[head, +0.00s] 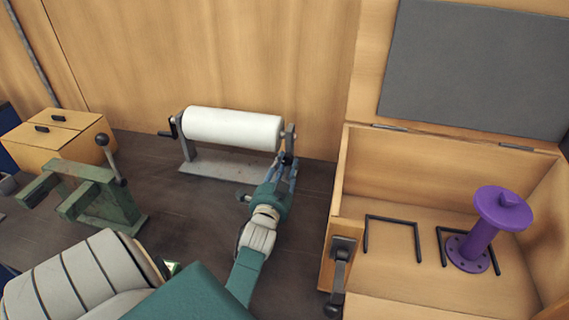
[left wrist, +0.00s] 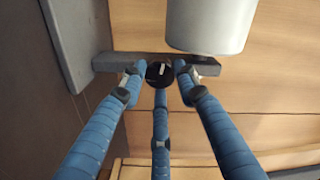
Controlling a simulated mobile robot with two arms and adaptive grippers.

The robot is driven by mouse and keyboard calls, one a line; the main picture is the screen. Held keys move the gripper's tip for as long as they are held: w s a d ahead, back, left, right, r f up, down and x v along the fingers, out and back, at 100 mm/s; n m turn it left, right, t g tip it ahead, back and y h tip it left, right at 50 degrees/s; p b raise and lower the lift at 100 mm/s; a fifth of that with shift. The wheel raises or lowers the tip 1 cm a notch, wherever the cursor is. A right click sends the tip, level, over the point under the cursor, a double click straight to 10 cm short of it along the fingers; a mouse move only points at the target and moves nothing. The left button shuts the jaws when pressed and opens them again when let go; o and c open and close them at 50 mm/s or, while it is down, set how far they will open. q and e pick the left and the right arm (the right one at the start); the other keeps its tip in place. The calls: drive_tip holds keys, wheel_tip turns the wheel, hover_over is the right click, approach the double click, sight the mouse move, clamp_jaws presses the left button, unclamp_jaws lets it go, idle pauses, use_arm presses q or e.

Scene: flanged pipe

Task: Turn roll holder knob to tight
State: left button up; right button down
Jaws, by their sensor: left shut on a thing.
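The roll holder (head: 222,166) stands on the dark bench against the wooden wall, with a white roll (head: 232,128) mounted across it and a black crank at its left end. The black round knob (left wrist: 160,72) with a white mark is at the holder's right end post. My left gripper (head: 286,164) is at that post, its blue fingers closed around the knob. In the left wrist view, two fingertips flank the knob and a third finger reaches it from below. The fingers mostly hide the knob in the head view. My right gripper is not in view.
An open wooden box (head: 343,225) at the right has black brackets and a purple flanged spool (head: 482,238) inside. A green metal device with a lever (head: 100,192) and a wooden drawer box (head: 52,140) stand at the left.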

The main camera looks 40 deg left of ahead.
use_arm(q)
drive_tip(key=shift+w+d+r+n+p, duration=0.15)
drive_tip(key=shift+n+p, duration=0.15)
drive_tip(key=shift+n, duration=0.7)
drive_tip(key=shift+r, duration=0.1)
drive_tip(key=o, duration=1.1)
drive_tip(key=shift+o, duration=0.2)
